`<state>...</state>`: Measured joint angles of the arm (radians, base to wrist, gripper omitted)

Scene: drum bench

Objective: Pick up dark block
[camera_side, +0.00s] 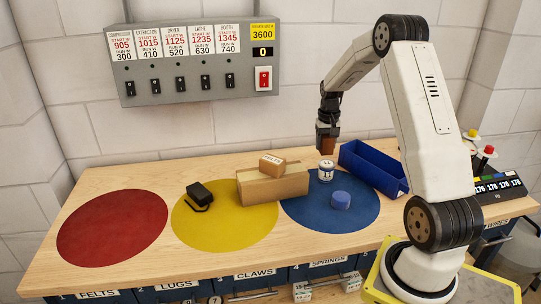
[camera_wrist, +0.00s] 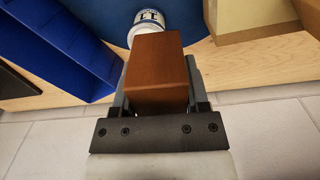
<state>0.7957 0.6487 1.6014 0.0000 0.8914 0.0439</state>
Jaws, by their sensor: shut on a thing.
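My gripper (camera_side: 327,134) is shut on a reddish-brown block (camera_side: 328,145) and holds it in the air above the back of the bench. In the wrist view the brown block (camera_wrist: 157,62) sits between the two fingers of my gripper (camera_wrist: 158,85), its far end sticking out past them. A black block-like thing (camera_side: 200,193) lies on the yellow disc (camera_side: 245,228), left of the cardboard box and well away from my gripper. The task's words do not settle which of these two is the dark block.
A blue open bin (camera_side: 375,168) stands right of the held block, a white labelled tin (camera_side: 326,171) below it. A blue round piece (camera_side: 341,201) lies on the blue disc (camera_side: 310,218). A small box (camera_side: 272,163) tops a cardboard box (camera_side: 285,187). The red disc (camera_side: 112,228) is bare.

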